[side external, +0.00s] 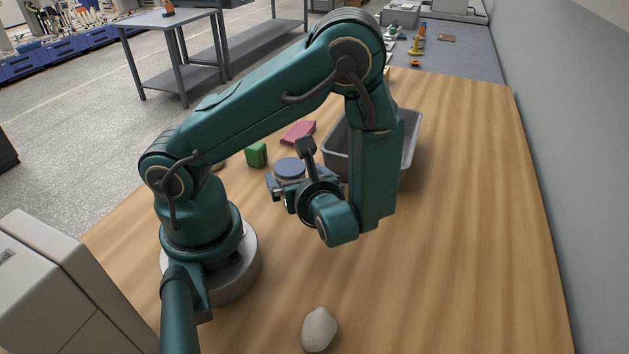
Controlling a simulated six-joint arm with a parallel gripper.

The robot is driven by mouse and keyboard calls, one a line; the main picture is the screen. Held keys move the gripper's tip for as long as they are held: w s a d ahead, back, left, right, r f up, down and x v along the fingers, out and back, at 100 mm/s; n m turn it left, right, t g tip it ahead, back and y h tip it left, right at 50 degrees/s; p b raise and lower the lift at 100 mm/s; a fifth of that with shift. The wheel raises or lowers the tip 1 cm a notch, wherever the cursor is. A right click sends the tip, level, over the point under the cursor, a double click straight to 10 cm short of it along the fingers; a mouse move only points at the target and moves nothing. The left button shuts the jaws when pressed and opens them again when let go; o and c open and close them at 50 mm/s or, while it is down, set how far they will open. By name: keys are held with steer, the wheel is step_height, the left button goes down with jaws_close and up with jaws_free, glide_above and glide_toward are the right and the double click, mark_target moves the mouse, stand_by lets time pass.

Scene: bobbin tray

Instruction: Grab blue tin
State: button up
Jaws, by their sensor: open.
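The blue tin (289,167) is a short round tin with a blue-grey lid, upright on the wooden table (470,240). My gripper (271,187) is open and sits low, just in front of the tin in the picture. Its wrist hides the lower right part of the tin. I cannot tell whether a finger touches the tin. Nothing shows between the fingers.
A green block (256,154) stands left of the tin, and a pink-red flat block (298,132) lies behind it. A grey metal tray (413,140) stands behind my arm. A pale stone (319,329) lies at the front. The table's right side is clear.

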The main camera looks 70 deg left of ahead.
mark_target(291, 170)
steer(key=shift+x, duration=2.35)
steer(key=shift+f, duration=0.1)
steer(key=shift+c, duration=0.3)
steer(key=c, duration=1.3)
